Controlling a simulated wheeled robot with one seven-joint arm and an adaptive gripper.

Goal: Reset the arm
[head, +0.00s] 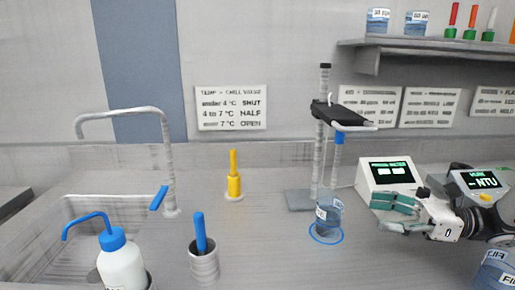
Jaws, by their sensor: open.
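My gripper (390,213) is at the right in the head view, with its teal fingers pointing left. The fingers are apart and nothing is between them. It is to the right of a blue labelled container (329,217) on the counter, apart from it. My arm comes in from the right edge and hides part of the counter there.
A clamp stand (322,150) rises behind the container. Displays (384,171) stand behind my gripper; another blue labelled container (494,270) is at lower right. A wash bottle (121,262), blue-handled holder (203,262), yellow-handled item (234,183) and sink tap (168,170) are left.

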